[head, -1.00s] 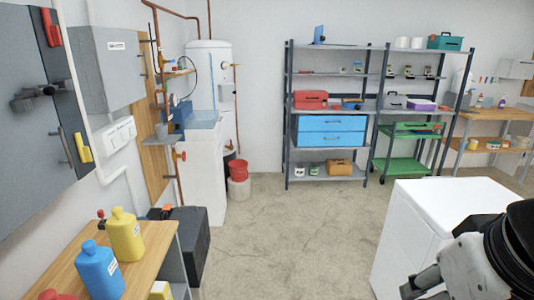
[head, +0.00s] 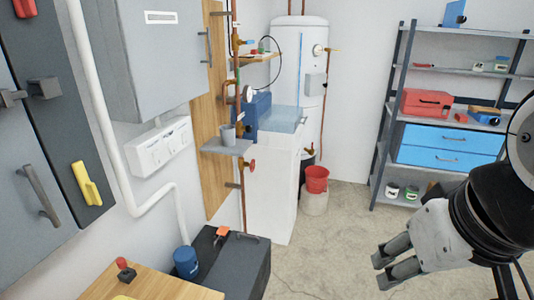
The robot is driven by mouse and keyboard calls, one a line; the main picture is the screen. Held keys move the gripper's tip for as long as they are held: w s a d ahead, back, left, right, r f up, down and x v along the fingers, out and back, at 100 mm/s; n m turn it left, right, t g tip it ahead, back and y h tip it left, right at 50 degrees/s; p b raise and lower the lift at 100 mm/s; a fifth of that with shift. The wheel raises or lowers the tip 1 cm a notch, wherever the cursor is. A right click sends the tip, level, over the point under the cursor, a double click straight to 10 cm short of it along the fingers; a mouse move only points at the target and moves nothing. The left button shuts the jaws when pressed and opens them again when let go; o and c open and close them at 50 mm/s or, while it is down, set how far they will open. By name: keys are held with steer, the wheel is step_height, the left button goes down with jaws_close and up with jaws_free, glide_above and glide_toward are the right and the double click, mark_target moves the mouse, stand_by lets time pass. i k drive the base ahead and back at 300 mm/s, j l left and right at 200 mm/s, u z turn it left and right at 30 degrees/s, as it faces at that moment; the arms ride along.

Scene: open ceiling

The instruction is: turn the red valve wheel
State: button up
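The small red valve wheel (head: 252,165) is on a vertical copper pipe in front of the wooden wall board, just below a small grey shelf. Its face is seen nearly edge-on. My gripper (head: 379,274) is at the lower right, well to the right of the wheel and apart from it. Its two grey fingers show a gap between them, with nothing visible in it.
A grey shelf (head: 227,147) with a cup juts out just above the wheel. A white cabinet (head: 270,190) stands behind and to the right. A black box (head: 240,262) sits on the floor below. A wooden bench (head: 165,285) is at front left. Open floor (head: 330,235) lies between.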

mark_target(252, 166)
steer(key=i+l+u, duration=0.35)
steer(key=i, duration=0.15)
steer(key=i+l+z, duration=0.1)
steer(key=i+l, duration=0.4)
steer(key=i+l+z, duration=0.1)
steer(key=i+l, duration=0.4)
steer(key=i, duration=0.15)
steer(key=i+l, duration=0.4)
steer(key=i, duration=0.2)
steer(key=l+z, duration=0.05)
